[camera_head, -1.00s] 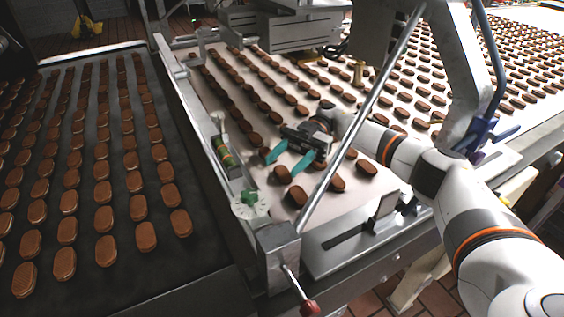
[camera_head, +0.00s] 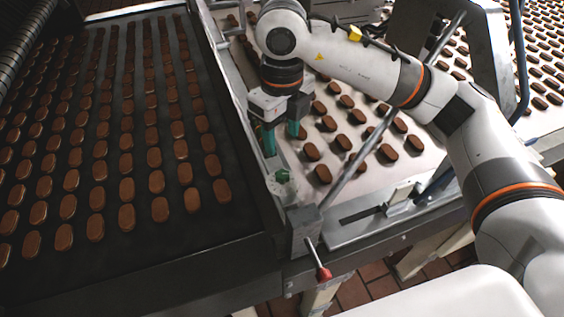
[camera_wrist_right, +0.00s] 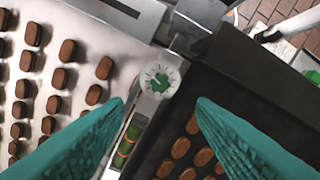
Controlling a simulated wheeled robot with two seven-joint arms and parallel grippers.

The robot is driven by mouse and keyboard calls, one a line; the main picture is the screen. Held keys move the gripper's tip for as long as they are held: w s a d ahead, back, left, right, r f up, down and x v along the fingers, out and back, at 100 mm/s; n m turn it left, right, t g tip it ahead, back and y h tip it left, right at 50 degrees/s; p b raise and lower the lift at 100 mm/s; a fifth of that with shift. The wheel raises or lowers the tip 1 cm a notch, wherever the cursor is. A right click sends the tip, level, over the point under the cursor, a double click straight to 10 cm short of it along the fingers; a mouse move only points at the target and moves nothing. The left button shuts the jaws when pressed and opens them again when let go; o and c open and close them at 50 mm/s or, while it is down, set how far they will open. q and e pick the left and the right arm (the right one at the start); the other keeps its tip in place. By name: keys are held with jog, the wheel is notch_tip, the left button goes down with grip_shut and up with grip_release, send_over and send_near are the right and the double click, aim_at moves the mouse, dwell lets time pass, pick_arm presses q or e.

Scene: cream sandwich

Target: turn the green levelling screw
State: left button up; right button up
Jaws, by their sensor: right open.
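The green levelling screw (camera_head: 281,176) sits on a pale round dial at the near end of the rail between the two belts. In the right wrist view the green screw (camera_wrist_right: 159,82) shows on its white marked dial, between and just beyond my fingertips. My right gripper (camera_head: 281,138) points down above the rail, a little behind the screw in the head view. Its teal fingers (camera_wrist_right: 162,108) are apart with nothing between them. They look clear of the screw, though the exact height is hard to tell. My left gripper is not in view.
A dark belt (camera_head: 110,245) with rows of brown biscuits lies left, a pale belt (camera_head: 352,178) with more biscuits right. A slanted metal bar (camera_head: 362,160) and a red-knobbed lever (camera_head: 323,274) stand nearby.

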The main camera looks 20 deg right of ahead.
aim_at(282, 174)
notch_tip(282, 174, down, 11)
jog(key=shift+r+p, duration=0.15)
jog(key=shift+p, duration=1)
jog(key=c, duration=1)
jog(key=shift+b, duration=0.5)
jog(key=n+b, duration=0.1)
jog(key=b, duration=0.1)
jog(key=n+b, duration=0.2)
jog(key=b, duration=0.1)
jog(key=shift+f+n, duration=0.25)
jog(key=shift+n, duration=0.05)
jog(key=shift+r+n+b, duration=0.2)
jog(key=shift+n+b, duration=0.3)
jog(key=shift+b, duration=0.1)
jog(key=shift+r, duration=0.1)
